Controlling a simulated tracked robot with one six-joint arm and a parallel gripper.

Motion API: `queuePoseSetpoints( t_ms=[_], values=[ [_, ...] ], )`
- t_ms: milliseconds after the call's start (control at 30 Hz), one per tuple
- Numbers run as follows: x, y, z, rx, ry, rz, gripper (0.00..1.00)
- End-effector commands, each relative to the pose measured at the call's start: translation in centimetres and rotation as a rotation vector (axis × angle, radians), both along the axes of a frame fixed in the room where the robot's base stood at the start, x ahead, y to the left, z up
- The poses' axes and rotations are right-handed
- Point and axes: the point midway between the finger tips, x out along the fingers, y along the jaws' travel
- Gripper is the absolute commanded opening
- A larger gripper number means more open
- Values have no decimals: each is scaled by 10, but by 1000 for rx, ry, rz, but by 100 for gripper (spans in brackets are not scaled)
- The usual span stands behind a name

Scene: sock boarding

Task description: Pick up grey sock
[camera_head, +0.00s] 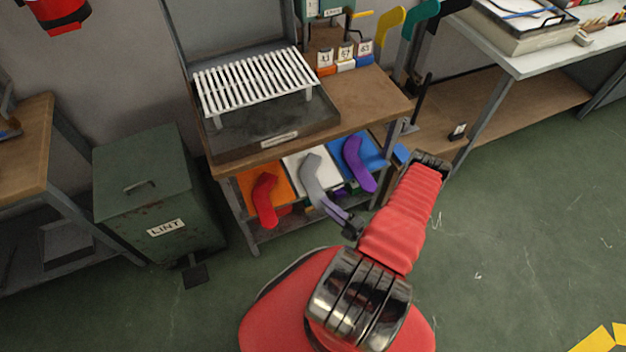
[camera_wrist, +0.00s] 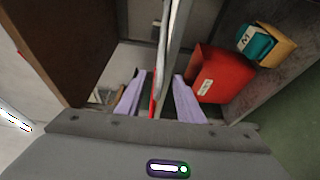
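The grey sock (camera_head: 312,172) lies on a white panel (camera_head: 295,160) on the lower level of the brown bench, between a red sock (camera_head: 264,200) and a purple sock (camera_head: 357,164). My gripper (camera_head: 334,211) is at the sock's lower end, its pale purple fingers close to it. In the wrist view my gripper (camera_wrist: 159,74) has its fingers apart. A thin grey strip (camera_wrist: 174,50), which looks like the sock or its panel seen edge-on, runs between them with clear gaps on both sides. I cannot tell whether any finger touches it.
A green lint bin (camera_head: 160,200) stands left of the bench. A white slatted rack (camera_head: 255,82) is on the bench top (camera_head: 365,100). In the wrist view, a brown board (camera_wrist: 65,40) is at left and a red box (camera_wrist: 222,75) close by right.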

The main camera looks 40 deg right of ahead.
Motion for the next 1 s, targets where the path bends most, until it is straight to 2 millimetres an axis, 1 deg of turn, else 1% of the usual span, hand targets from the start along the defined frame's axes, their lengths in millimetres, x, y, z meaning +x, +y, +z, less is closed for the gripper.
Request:
queuePoseSetpoints(
  t_ms=[300,400,533,1000],
  values=[
    [32,6,0,-2,-1,3,34],
    [39,6,0,-2,-1,2,34],
    [43,6,0,-1,-1,0,34],
    [43,6,0,0,-1,-1,34]
  ],
)
